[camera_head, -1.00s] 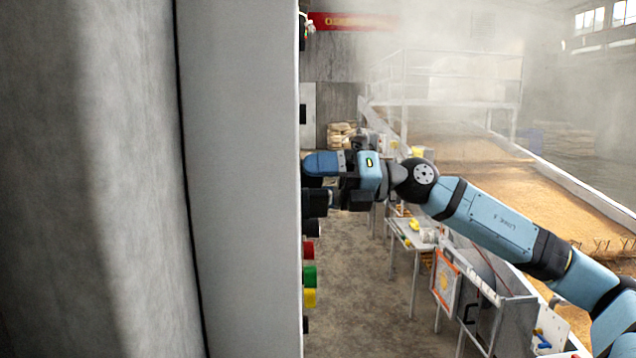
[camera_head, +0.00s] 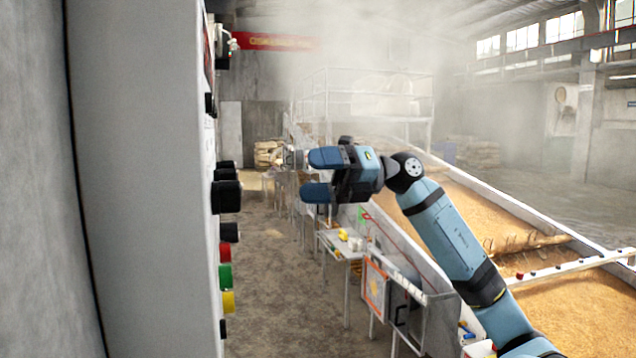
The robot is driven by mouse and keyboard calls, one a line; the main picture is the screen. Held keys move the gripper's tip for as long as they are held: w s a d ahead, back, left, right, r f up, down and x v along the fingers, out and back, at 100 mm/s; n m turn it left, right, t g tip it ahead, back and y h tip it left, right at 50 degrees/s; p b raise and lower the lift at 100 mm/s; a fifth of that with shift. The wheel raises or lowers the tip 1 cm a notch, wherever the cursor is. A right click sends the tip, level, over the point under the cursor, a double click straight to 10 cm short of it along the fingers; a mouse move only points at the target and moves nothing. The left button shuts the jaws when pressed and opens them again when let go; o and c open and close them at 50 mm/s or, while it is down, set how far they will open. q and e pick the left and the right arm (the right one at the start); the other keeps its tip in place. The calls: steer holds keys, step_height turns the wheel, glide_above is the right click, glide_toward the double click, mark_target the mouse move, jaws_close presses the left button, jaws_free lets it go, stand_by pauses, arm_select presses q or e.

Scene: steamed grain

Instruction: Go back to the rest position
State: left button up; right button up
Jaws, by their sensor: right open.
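My right gripper (camera_head: 318,175) is in the middle of the head view, at the end of my blue right arm, which comes in from the lower right. Its two blue fingers point left and stand apart, one above the other, with nothing between them. It hangs in the air to the right of the grey control cabinet (camera_head: 140,180), clear of its buttons. My left gripper is not in view.
The cabinet's edge carries black knobs (camera_head: 226,196) and a red, a green (camera_head: 225,277) and a yellow button. Small tables (camera_head: 340,243) and a long grain bed (camera_head: 480,220) lie to the right. Bare floor (camera_head: 275,300) runs between. Steam hangs at the back.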

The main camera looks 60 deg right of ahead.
steer(key=shift+f, duration=0.1)
stand_by(0.6)
steer(key=w+f+m+t+p, duration=0.25)
steer(key=w+f+m, duration=0.2)
steer(key=f, duration=0.25)
steer(key=w+f+m+t+p, duration=0.2)
steer(key=w+f+m+t, duration=0.1)
steer(key=f+m, duration=0.4)
steer(key=a+f+m+t+h+p, duration=0.4)
steer(key=f+m+h, duration=0.7)
steer(key=f, duration=0.8)
steer(key=s+a+f+m+g+h+p, duration=0.1)
steer(key=s+a+f+m+g, duration=0.25)
steer(key=a+f, duration=0.3)
steer(key=s+a+f+m+g, duration=0.2)
steer(key=a+f+m, duration=0.35)
steer(key=f, duration=0.25)
steer(key=s+a+f+m+g, duration=0.1)
steer(key=s+a+f+g, duration=0.1)
steer(key=s+a+f, duration=0.2)
steer(key=s+a+f+g+y+p, duration=0.1)
steer(key=s+a+f, duration=0.3)
steer(key=a, duration=0.7)
steer(key=shift+s+f+m+g+p, duration=0.3)
steer(key=shift+s+m+g, duration=0.05)
steer(key=shift+s+g, duration=0.4)
steer(key=shift+w+d, duration=0.1)
steer(key=shift+c, duration=0.5)
